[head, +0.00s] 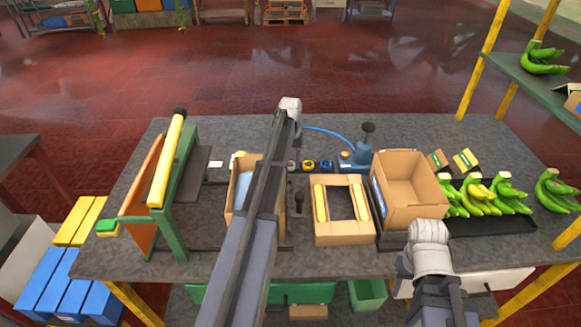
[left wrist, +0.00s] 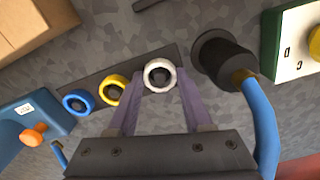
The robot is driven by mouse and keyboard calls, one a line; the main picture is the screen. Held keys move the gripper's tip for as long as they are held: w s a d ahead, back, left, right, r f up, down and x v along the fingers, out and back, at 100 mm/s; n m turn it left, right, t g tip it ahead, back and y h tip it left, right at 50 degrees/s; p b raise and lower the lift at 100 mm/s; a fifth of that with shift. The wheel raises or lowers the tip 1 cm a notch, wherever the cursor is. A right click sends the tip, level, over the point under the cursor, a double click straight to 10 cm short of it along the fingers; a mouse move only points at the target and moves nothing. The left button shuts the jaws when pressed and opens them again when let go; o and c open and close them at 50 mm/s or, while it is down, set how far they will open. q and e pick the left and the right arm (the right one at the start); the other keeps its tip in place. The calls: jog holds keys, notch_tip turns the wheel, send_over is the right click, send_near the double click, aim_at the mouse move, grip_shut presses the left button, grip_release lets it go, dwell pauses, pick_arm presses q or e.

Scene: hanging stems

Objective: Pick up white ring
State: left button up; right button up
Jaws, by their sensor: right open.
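The white ring (left wrist: 147,76) stands at the end of a dark strip in the left wrist view, with a dark centre. In the head view, the white ring (head: 292,165) shows partly beside my left arm. My left gripper (left wrist: 160,84) has its two purple fingers on either side of the ring, their tips close to its edges. I cannot tell whether they press on it. In the head view my left arm hides that gripper. My right arm's pale wrist shows in front of the cardboard box, but its fingers are not visible.
A yellow ring (head: 308,165) and a blue ring (head: 326,166) sit in the same row. A blue device (head: 356,158) with a blue hose stands beside them. A black cylinder (left wrist: 226,60) on the hose is close to my left fingers. An open cardboard box (head: 412,187) stands at right.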

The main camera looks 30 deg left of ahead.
pick_arm(q)
grip_shut()
jog(key=shift+r, duration=0.1)
dwell(0.3)
notch_tip(320, 180, up, 10)
jog(key=p, duration=1)
